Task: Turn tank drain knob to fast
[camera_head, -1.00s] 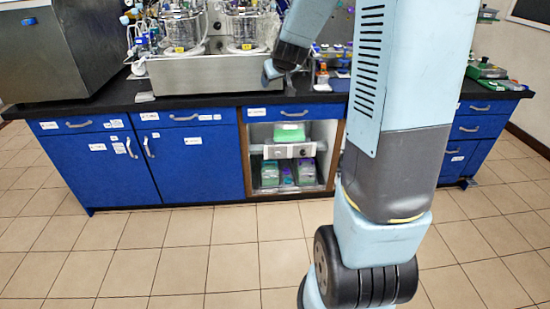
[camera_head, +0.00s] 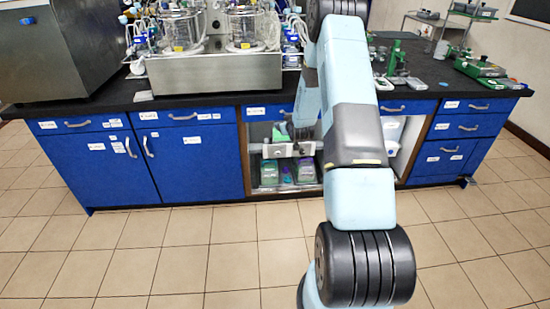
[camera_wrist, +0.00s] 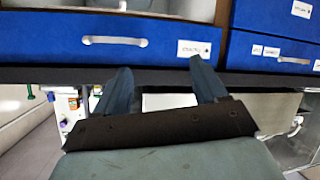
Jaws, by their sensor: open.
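My gripper (camera_head: 283,131) is open and empty in front of the open cabinet bay under the bench. In the wrist view its two blue fingers stand apart (camera_wrist: 162,70), with nothing between them but a blue drawer front and the dark bench edge behind. A pale panel (camera_head: 280,151) on the shelf of the bay carries small dark details. They are too small to tell whether one is the drain knob or how it is set. My arm and gripper hide part of the panel. The knob is not clearly seen in the wrist view.
The twin glass tanks (camera_head: 243,28) stand on a metal base (camera_head: 215,75) on the black bench. Blue drawers and doors (camera_head: 115,168) flank the bay. Boxes (camera_head: 269,171) lie below the panel. The tiled floor (camera_head: 200,255) in front is clear.

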